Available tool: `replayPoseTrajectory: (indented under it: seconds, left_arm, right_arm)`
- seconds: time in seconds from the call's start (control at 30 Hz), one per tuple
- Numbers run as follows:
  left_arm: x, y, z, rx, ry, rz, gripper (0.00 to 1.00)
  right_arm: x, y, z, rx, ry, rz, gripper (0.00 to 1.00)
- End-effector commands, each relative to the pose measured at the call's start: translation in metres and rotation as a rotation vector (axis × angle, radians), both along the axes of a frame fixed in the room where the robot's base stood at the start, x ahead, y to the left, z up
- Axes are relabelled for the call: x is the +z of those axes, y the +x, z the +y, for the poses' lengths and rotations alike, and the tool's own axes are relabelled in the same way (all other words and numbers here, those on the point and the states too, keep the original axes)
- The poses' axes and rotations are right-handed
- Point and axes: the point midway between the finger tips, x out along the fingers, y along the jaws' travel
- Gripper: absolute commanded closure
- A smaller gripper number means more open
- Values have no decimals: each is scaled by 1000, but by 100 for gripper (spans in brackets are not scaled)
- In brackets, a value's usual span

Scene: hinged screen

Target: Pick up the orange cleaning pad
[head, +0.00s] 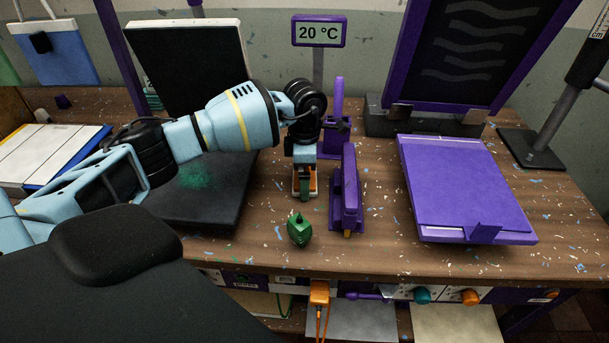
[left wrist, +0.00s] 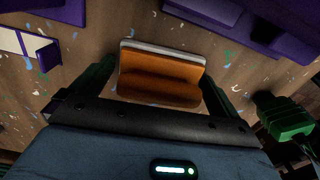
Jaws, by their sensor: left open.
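The orange cleaning pad (left wrist: 160,85) has a pale edge strip along its far side in the left wrist view. It lies between the two green fingers of my left gripper (left wrist: 157,72), with a gap visible beside it. In the head view my left gripper (head: 305,186) points down over the bench, and only slivers of the pad (head: 313,181) show around its finger. The gripper is open; I cannot tell whether a finger touches the pad. My right gripper is not in view.
Purple upright holders (head: 346,195) stand close to the right of my left gripper. A small green object (head: 299,229) lies in front of it. A dark hinged panel (head: 205,200) is on the left, and a purple framed screen (head: 465,185) on the right. A temperature sign (head: 320,31) stands behind.

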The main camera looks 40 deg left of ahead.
Motion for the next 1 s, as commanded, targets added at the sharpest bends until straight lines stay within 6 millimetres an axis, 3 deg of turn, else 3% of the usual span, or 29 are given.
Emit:
replayPoseTrajectory:
  seconds: [0.2, 0.47, 0.77, 1.0]
  left_arm:
    - [0, 0, 0, 0, 0, 0, 1]
    - [0, 0, 0, 0, 0, 0, 33]
    - [6, 1, 0, 0, 0, -2, 34]
    - [46, 1, 0, 0, 0, -5, 34]
  right_arm:
    - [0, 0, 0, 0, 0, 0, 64]
    - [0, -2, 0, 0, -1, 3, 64]
    - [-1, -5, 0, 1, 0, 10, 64]
    - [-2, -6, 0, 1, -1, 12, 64]
